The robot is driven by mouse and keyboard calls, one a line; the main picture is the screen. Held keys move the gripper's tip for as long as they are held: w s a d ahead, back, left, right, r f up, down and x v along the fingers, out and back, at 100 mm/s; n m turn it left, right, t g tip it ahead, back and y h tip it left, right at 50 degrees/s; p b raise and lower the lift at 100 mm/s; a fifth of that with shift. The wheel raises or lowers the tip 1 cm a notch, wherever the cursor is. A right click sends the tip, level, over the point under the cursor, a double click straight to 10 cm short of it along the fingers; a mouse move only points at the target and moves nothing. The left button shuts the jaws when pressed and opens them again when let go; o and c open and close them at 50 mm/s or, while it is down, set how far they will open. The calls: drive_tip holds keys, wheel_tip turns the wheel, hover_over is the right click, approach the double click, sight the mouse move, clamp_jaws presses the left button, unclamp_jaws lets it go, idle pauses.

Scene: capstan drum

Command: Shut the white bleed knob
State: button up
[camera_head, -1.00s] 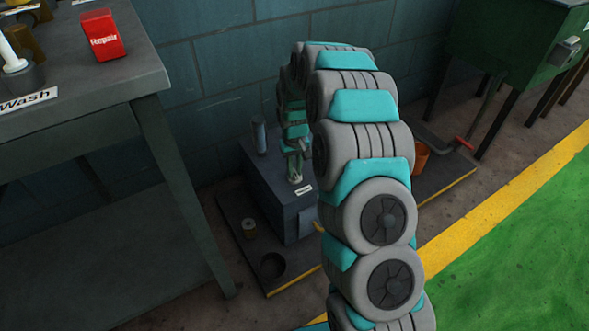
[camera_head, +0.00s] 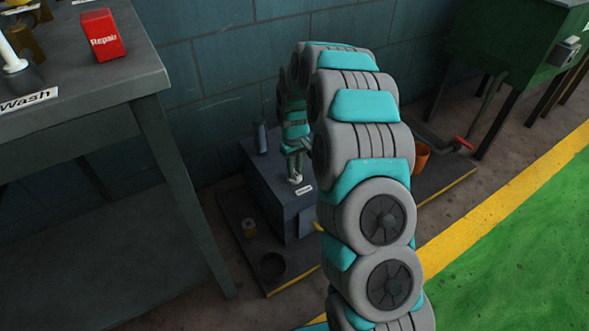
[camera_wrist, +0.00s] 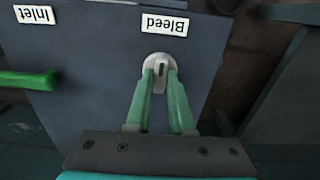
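The white bleed knob (camera_wrist: 158,62) is on the top of a dark grey box (camera_head: 262,180), just beside the label reading Bleed (camera_wrist: 165,22). My gripper (camera_wrist: 160,76) has its two green fingers on either side of the knob's raised grip in the wrist view. The fingers stand apart, with what look like narrow gaps beside the grip. They cover part of the knob's near side. In the head view my gripper (camera_head: 293,166) reaches down onto the box top, and a little of the white knob (camera_head: 296,179) shows below it.
A green handle (camera_wrist: 28,80) lies by the Inlet label (camera_wrist: 34,14) on the same box top. A dark cylinder (camera_head: 261,138) stands at the box's back. A workbench (camera_head: 85,100) with a red Repair box (camera_head: 102,35) is at left. A green cabinet (camera_head: 515,45) is at right.

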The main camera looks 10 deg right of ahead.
sight(295, 172)
drive_tip(key=o, duration=0.4)
drive_tip(key=shift+o, duration=0.2)
drive_tip(key=shift+r, duration=3.9)
